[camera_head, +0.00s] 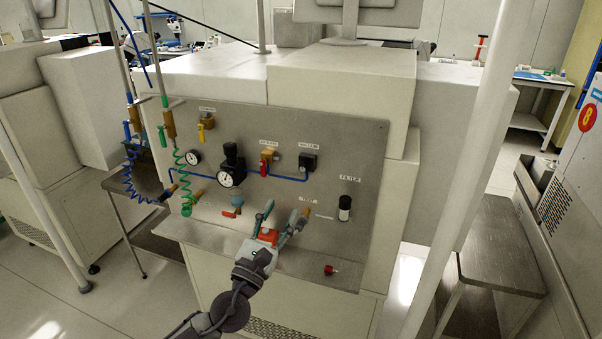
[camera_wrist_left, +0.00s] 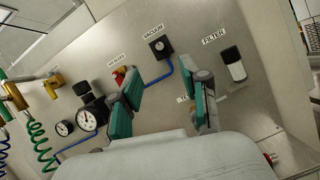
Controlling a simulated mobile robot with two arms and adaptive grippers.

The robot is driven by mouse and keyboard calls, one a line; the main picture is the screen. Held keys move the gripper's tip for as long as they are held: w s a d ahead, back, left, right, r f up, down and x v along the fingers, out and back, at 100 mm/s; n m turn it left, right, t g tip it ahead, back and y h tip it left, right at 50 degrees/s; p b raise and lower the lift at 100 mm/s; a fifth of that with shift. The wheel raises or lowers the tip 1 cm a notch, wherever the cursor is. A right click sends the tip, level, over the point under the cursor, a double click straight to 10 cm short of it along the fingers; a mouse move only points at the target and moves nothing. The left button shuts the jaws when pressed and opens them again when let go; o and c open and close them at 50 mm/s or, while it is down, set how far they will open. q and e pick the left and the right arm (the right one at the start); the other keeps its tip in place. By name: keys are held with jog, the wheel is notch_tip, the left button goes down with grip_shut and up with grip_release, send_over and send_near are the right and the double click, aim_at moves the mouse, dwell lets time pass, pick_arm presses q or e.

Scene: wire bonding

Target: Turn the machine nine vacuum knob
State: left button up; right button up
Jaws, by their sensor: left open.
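The vacuum knob (camera_head: 307,162) is a black square knob under a small label on the upright grey panel (camera_head: 355,137). It also shows in the left wrist view (camera_wrist_left: 159,47), under a label reading VACUUM. My left gripper (camera_head: 286,212) is open and empty. In the head view it is in front of the panel, below and slightly left of the vacuum knob, apart from it. In the left wrist view (camera_wrist_left: 168,92) the two teal-padded fingers are spread, and the knob appears above the gap between them. Nothing hides the knob. My right gripper is not in view.
Near the knob are a red valve (camera_head: 267,160), a pressure regulator with gauge (camera_head: 229,174) and a filter (camera_head: 345,207). Blue tubing runs across the panel. Green coiled hose (camera_head: 186,170) hangs at left. A pale pole (camera_head: 465,150) stands at right. A round red sign (camera_head: 587,117) reads 8.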

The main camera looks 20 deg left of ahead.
aim_at(302, 170)
pick_arm(q)
jog(key=p+x, duration=0.2)
jog(key=x, duration=1)
jog(key=shift+w, duration=0.1)
jog(key=shift+f, duration=0.1)
grip_shut()
